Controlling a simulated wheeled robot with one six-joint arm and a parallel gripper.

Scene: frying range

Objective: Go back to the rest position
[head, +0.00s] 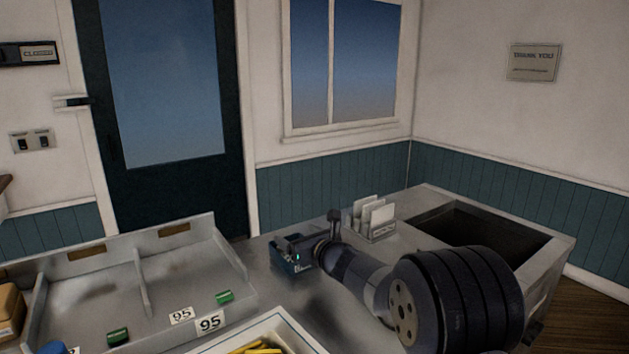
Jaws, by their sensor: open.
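My arm reaches in from the lower right, over the grey counter (270,290). My gripper (299,254) is at its far end, near the middle of the head view, and points left. It is open, and I see nothing held in it. Its fingers are small and dark and hard to make out against a small dark blue box (279,262). The box is right by the gripper; I cannot tell whether they touch. Part of the box is hidden.
A divided metal tray (100,290) with green items and "95" tags is at left. A white-rimmed tray (285,325) with yellow food is at the front. A card holder (383,233) and a dark open well (480,235) are to the right. Bare counter lies between.

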